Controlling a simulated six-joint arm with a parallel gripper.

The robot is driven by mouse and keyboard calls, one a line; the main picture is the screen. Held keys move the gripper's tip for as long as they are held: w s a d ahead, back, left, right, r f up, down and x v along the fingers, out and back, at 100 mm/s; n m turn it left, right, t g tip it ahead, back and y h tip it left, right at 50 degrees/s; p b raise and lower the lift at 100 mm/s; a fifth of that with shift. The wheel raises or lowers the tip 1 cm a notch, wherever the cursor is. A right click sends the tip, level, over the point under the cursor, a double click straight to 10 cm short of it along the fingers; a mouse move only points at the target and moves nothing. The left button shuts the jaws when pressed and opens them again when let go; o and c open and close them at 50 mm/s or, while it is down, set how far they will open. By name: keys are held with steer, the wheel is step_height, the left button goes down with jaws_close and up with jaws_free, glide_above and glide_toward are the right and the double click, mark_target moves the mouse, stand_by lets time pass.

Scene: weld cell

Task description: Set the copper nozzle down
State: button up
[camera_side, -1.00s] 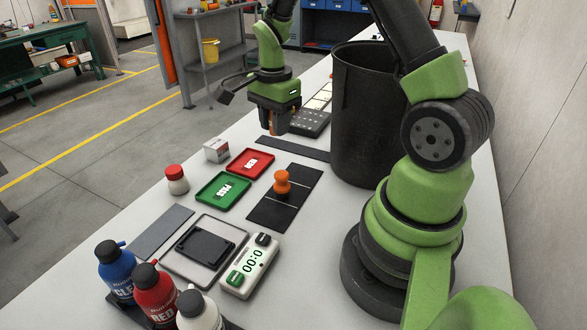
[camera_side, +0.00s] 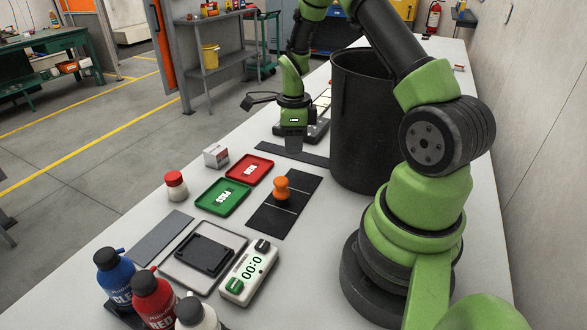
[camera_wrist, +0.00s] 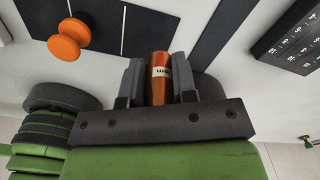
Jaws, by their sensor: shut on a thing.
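The copper nozzle (camera_wrist: 159,72), a short copper-coloured cylinder with a pale printed band, sits between my gripper's two dark fingers in the wrist view. My gripper (camera_wrist: 160,82) is shut on it. In the side view my gripper (camera_side: 294,143) points down, low over the bench near a flat dark strip (camera_side: 315,159). The nozzle is hidden behind the fingers there. I cannot tell whether its lower end touches the bench.
A dark rack with marked slots (camera_side: 318,131) lies just beyond my gripper. A tall black bin (camera_side: 362,130) stands to the right. Nearer are an orange knob (camera_side: 281,187) on a black mat (camera_side: 263,222), red (camera_side: 262,165) and green (camera_side: 212,208) trays, and a timer (camera_side: 249,272).

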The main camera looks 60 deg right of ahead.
mark_target(294, 175)
step_height(294, 175, down, 6)
steer(key=shift+f, duration=0.25)
steer(key=shift+f, duration=0.1)
steer(key=shift+f, duration=0.15)
steer(key=o, duration=0.9)
